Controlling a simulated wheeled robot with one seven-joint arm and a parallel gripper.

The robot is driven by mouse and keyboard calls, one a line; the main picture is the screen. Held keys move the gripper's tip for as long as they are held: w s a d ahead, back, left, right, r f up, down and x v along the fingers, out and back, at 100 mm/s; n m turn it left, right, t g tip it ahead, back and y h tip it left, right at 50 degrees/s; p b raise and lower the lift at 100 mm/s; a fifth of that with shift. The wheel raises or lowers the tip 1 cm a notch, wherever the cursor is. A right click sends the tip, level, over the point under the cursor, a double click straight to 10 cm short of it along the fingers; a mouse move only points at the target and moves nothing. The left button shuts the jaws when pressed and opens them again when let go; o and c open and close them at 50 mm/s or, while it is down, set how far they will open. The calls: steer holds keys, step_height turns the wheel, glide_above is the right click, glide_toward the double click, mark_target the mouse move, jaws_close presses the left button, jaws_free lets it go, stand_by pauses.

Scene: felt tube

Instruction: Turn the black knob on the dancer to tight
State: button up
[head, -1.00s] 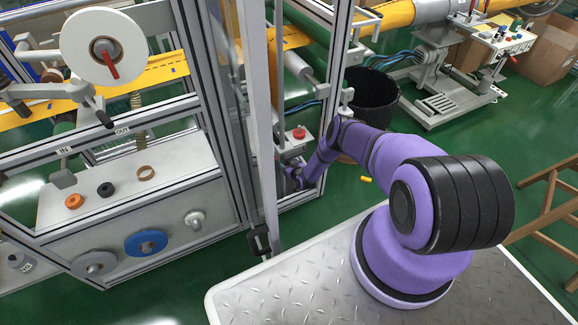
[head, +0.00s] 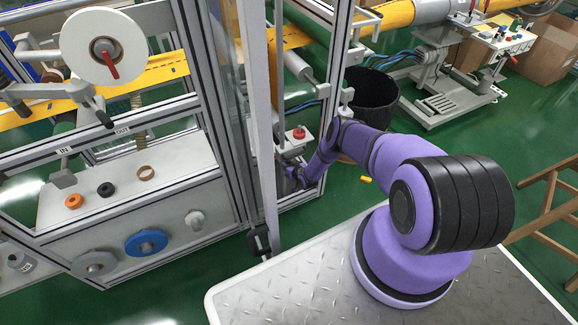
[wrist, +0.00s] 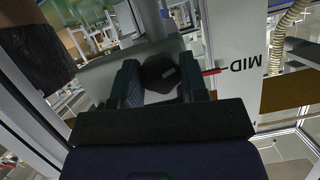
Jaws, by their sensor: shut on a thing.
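The black knob (wrist: 160,76) sits between the two dark fingers of my gripper (wrist: 158,70) in the wrist view. The fingers are shut on it, one on each side. A thin red pointer (wrist: 212,71) sticks out to the right, just past the right finger, towards the upside-down MID label (wrist: 246,63) on a pale plate. No "tight" label is readable in these views. In the head view my arm reaches into the machine frame, with its wrist end (head: 296,178) low behind the post. The knob and fingers are too hidden there to make out.
A red button (head: 299,132) on a grey box is just above my wrist. Metal posts (head: 262,130) stand close on the left. A black bin (head: 370,100) stands behind my arm. A yellow piece (head: 366,179) lies on the open green floor.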

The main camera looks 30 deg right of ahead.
steer(key=shift+m+y, duration=0.7)
steer(key=shift+m, duration=0.3)
steer(key=o, duration=0.9)
steer(key=shift+o, duration=0.2)
steer(key=v, duration=1.1)
steer(key=shift+f, duration=0.1)
